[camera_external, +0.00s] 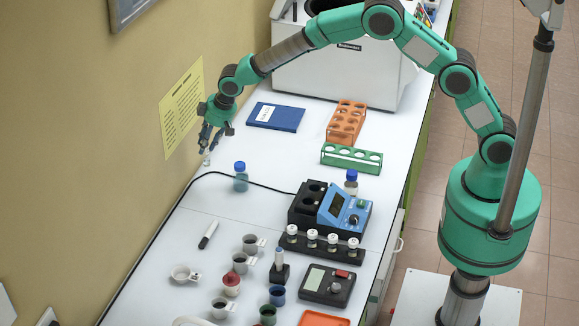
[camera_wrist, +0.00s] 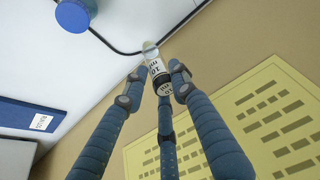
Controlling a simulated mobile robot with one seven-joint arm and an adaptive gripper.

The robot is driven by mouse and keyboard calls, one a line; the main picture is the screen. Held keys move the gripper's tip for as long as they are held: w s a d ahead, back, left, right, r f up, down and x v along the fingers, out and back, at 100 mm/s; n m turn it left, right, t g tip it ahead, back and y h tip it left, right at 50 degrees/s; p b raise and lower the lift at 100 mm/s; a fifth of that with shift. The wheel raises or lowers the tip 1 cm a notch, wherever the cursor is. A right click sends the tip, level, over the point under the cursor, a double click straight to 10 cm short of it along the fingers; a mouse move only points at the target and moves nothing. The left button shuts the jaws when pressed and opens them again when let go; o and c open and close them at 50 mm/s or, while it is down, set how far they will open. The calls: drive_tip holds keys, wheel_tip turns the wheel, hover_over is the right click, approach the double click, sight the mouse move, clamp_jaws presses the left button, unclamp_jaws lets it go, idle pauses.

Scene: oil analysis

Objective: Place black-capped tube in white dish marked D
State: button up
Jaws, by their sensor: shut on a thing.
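My gripper (camera_external: 207,138) is near the wall, at the table's far left side in the external view. In the wrist view my three fingers (camera_wrist: 158,88) are closed around a small clear tube (camera_wrist: 154,62) with a white printed label and a black cap (camera_wrist: 165,88). The cap is toward my palm and the clear end points away. The tube also shows as a small pale piece below my fingers (camera_external: 206,159). Several small white dishes with side tags stand at the front, one at the left (camera_external: 184,274) and another (camera_external: 250,243). Their letters are too small to read.
A blue-capped bottle (camera_external: 240,177) stands near my gripper, with a black cable beside it. A blue binder (camera_external: 275,117), orange rack (camera_external: 346,122) and green rack (camera_external: 351,158) lie right. The wall is close on the left.

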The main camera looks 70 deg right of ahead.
drive_tip(key=s+a+b, duration=0.2)
drive_tip(key=s+a, duration=0.2)
drive_tip(key=a, duration=1.7)
drive_tip(key=s+a+n+b, duration=0.1)
drive_tip(key=s+a+b, duration=0.2)
drive_tip(key=a, duration=1.8)
drive_tip(key=shift+s+r+y, duration=0.25)
drive_tip(key=shift+s+y, duration=0.15)
drive_tip(key=shift+s, duration=0.75)
wheel_tip(320, 180, down, 6)
drive_tip(key=shift+b, duration=0.4)
drive_tip(key=shift+f, duration=0.1)
drive_tip(key=shift+f, duration=1.9)
drive_tip(key=shift+f+b, duration=0.1)
drive_tip(key=shift+b, duration=0.25)
